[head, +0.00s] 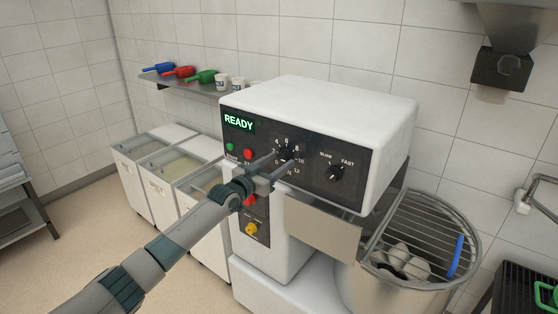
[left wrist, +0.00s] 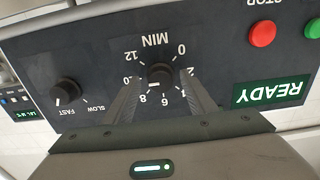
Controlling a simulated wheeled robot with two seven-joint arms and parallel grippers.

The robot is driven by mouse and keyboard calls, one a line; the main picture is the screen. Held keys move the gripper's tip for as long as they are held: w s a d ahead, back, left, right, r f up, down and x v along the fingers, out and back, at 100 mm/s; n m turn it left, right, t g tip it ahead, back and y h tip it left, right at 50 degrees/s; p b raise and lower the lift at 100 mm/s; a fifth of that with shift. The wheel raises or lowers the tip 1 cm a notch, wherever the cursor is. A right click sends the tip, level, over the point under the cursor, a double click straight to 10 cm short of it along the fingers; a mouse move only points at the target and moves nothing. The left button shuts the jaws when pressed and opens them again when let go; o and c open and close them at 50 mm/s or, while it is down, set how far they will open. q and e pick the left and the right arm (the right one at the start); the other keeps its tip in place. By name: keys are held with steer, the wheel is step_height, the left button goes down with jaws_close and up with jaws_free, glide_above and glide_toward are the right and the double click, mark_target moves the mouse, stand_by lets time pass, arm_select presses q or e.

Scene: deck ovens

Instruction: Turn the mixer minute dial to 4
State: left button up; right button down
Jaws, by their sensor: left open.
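The mixer (head: 330,115) is a white machine with a black front panel and a green READY display. Its minute dial (head: 286,153) is a small black knob ringed by numbers from 0 to 12. In the left wrist view the dial (left wrist: 160,75) appears upside down under the word MIN; I cannot tell surely which number it points to. My left gripper (head: 279,163) reaches up to the panel from the lower left. Its open fingers (left wrist: 161,82) stand on either side of the dial, with gaps visible. My right gripper is in neither view.
The speed knob (head: 335,173) sits right of the dial. Green and red buttons (head: 248,154) lie to its left. A yellow knob (head: 251,229) is lower down. The mixer bowl (head: 372,281) with a wire guard stands at right; white bins (head: 141,187) stand at left.

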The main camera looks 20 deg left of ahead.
arm_select(q)
steer(key=shift+w+d, duration=0.1)
steer(key=shift+w, duration=0.35)
steer(key=shift+c, duration=0.6)
steer(key=c, duration=0.9)
